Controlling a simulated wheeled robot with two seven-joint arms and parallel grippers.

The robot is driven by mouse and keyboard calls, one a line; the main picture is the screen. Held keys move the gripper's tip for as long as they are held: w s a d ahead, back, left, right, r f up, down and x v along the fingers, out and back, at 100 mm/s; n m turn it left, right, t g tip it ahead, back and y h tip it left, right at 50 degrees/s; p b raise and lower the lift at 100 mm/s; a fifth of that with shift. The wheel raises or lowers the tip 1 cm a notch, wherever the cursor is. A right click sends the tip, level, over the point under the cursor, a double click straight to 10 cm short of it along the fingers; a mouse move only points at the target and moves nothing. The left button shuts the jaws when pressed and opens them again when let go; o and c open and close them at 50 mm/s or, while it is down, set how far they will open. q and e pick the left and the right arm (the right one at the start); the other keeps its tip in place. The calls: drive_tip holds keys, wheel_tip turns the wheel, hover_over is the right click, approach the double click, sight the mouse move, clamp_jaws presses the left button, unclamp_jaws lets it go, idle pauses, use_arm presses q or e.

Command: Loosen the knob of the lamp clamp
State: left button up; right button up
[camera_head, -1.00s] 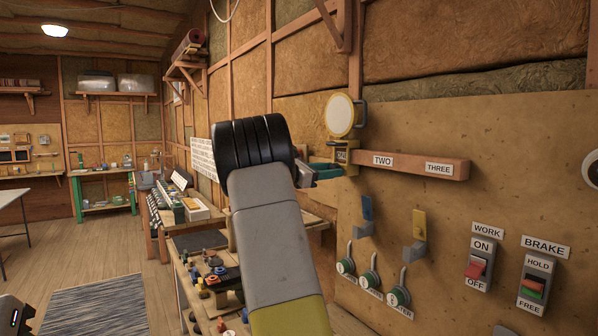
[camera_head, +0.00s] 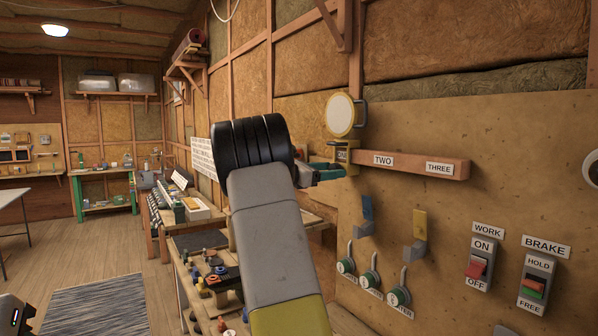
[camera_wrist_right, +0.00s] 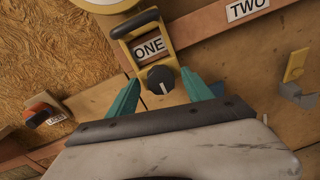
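The lamp (camera_head: 340,115) has a round white face and a yellow frame, and it is clamped at the left end of a wooden rail (camera_head: 455,167). In the right wrist view its yellow clamp (camera_wrist_right: 120,52) sits around the rail by the label ONE. The clamp's black knob (camera_wrist_right: 160,78) has a white pointer line. My right gripper (camera_wrist_right: 160,88) is open, its teal fingers on either side of the knob, with visible gaps. In the head view the right gripper (camera_head: 326,172) is at the clamp and the knob is hidden.
Hooks (camera_head: 419,225) and several green-topped knobs stick out of the wall panel below the rail. Switches WORK (camera_head: 477,269) and BRAKE (camera_head: 533,287) are to the right. A bench (camera_head: 192,290) with small parts stands below my right arm.

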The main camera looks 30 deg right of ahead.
drive_tip(key=a, duration=0.7)
drive_tip(key=shift+s+a, duration=0.15)
drive_tip(key=shift+a, duration=0.25)
